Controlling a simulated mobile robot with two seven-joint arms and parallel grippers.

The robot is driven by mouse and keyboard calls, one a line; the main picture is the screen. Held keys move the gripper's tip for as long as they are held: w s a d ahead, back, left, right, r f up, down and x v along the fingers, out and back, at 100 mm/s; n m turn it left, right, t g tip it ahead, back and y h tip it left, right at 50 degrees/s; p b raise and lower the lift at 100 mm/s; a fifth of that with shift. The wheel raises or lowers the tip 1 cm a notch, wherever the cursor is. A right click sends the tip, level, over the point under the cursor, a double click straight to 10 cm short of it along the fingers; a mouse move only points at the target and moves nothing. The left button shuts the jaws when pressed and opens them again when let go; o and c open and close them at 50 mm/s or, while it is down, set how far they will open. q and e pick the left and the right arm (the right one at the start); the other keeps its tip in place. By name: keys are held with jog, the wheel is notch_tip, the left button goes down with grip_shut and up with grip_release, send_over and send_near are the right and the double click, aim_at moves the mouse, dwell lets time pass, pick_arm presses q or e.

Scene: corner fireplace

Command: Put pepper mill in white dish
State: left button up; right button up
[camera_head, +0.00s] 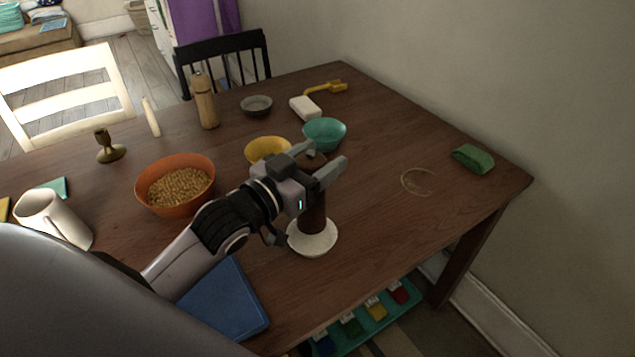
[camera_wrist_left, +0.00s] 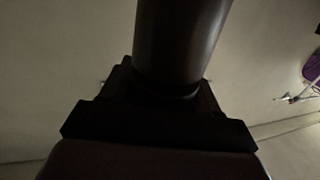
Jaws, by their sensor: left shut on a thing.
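The pepper mill (camera_head: 314,212) is a dark brown, upright cylinder. My left gripper (camera_head: 320,168) is shut on its upper part, which the fingers partly hide. The mill's lower end is at the small round white dish (camera_head: 318,247) on the table. I cannot tell whether it rests on the dish or hangs just above it. In the left wrist view the mill (camera_wrist_left: 180,40) is a dark cylinder between the dark finger parts. My right gripper is not in view.
Left of the gripper are an orange bowl of grain (camera_head: 160,200) and a blue board (camera_head: 225,305). Behind it are yellow (camera_head: 262,149) and teal (camera_head: 324,135) bowls. A light wooden mill-shaped object (camera_head: 205,105) stands farther back. The table right of the dish is mostly clear.

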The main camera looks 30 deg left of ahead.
pick_arm(q)
jog(key=shift+f+b, duration=0.35)
jog(key=shift+f, duration=1.85)
jog(key=shift+f, duration=0.2)
jog(key=o, duration=1.6)
jog(key=shift+c, duration=0.2)
jog(key=shift+r, duration=0.1)
jog(key=v, duration=1.2)
jog(key=shift+r+b, duration=0.15)
jog(key=shift+b, duration=0.15)
